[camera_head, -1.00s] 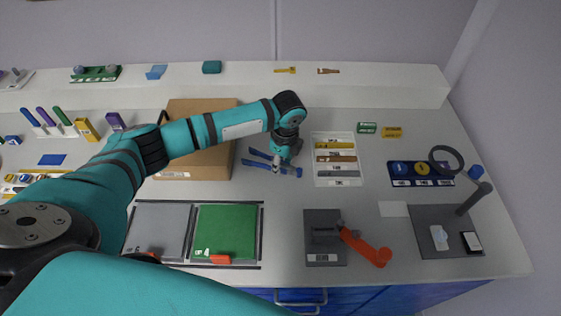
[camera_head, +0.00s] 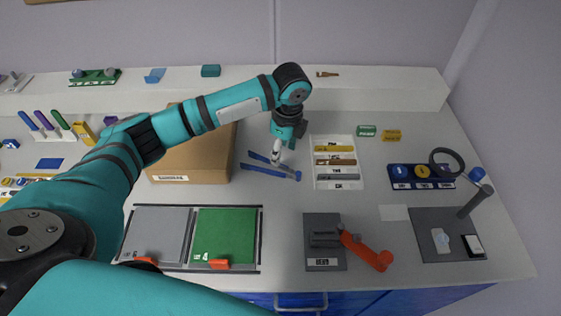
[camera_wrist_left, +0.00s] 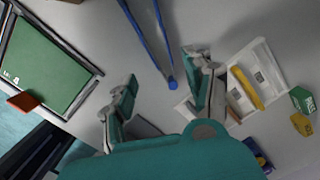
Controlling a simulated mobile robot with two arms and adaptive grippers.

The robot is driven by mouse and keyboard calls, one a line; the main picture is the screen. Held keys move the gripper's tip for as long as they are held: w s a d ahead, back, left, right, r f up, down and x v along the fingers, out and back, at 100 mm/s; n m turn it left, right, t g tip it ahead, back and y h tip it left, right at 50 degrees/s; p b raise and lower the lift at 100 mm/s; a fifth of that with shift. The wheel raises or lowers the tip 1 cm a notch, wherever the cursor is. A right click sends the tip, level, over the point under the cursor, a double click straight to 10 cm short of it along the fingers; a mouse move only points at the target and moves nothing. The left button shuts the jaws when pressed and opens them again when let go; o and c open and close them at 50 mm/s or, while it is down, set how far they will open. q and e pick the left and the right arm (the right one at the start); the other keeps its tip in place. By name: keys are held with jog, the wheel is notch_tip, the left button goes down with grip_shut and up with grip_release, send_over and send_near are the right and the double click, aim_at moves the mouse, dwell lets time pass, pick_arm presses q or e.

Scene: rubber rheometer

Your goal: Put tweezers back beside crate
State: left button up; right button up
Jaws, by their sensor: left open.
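The blue tweezers (camera_head: 264,171) lie on the grey bench just right of the brown crate (camera_head: 190,165), their joined end pointing right. They are apart from the crate. My left gripper (camera_head: 277,156) is above the tweezers, open and empty. In the left wrist view the tweezers (camera_wrist_left: 168,62) lie on the bench below, in the gap between the spread fingers (camera_wrist_left: 160,92). The left arm crosses over the crate and hides part of it. My right gripper is not in view.
A white tray (camera_head: 336,183) with several coloured strips lies right of the tweezers. A green plate (camera_head: 225,235) and a grey plate (camera_head: 160,230) lie in front of the crate. A device with a red handle (camera_head: 365,250) stands front right. Bare bench lies in front of the tweezers.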

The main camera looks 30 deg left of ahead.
pick_arm(q)
jog(key=shift+d+r, duration=0.2)
jog(key=shift+r, duration=1.95)
